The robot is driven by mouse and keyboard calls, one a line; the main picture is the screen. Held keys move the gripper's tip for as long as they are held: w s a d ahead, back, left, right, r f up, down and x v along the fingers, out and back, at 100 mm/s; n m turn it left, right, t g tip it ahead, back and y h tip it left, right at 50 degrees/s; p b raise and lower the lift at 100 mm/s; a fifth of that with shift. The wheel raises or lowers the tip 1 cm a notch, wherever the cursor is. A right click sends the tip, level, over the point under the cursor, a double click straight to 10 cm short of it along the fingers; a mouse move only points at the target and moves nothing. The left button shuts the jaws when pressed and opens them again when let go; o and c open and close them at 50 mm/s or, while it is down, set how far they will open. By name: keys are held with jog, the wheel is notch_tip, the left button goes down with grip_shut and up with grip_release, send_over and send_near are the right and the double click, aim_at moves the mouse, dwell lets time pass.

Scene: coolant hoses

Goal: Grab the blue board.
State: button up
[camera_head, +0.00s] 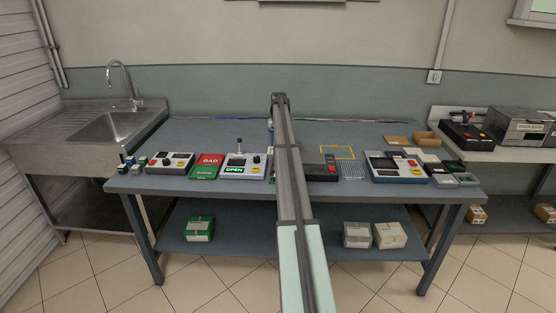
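No separate flat blue board stands out clearly in the head view. The bluest candidate is a dark blue panel with a pale face and red and yellow parts (396,167), lying on the right half of the blue-grey table (230,131). I cannot tell whether it is the board. Small dark blue blocks (126,166) sit at the table's left end. My arm runs from the bottom of the picture up across the middle of the table.
Left of my arm are a control box with a lever and an OPEN sign (243,167), red and green BAD/GOOD trays (207,167) and another button box (169,163). Right of it are a yellow outline (338,146) and small trays (447,167). A sink (112,125) stands left.

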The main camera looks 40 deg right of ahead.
jog(key=shift+w+f, duration=0.2)
jog(key=shift+f, duration=3.35)
jog(key=shift+c, duration=0.4)
grip_shut()
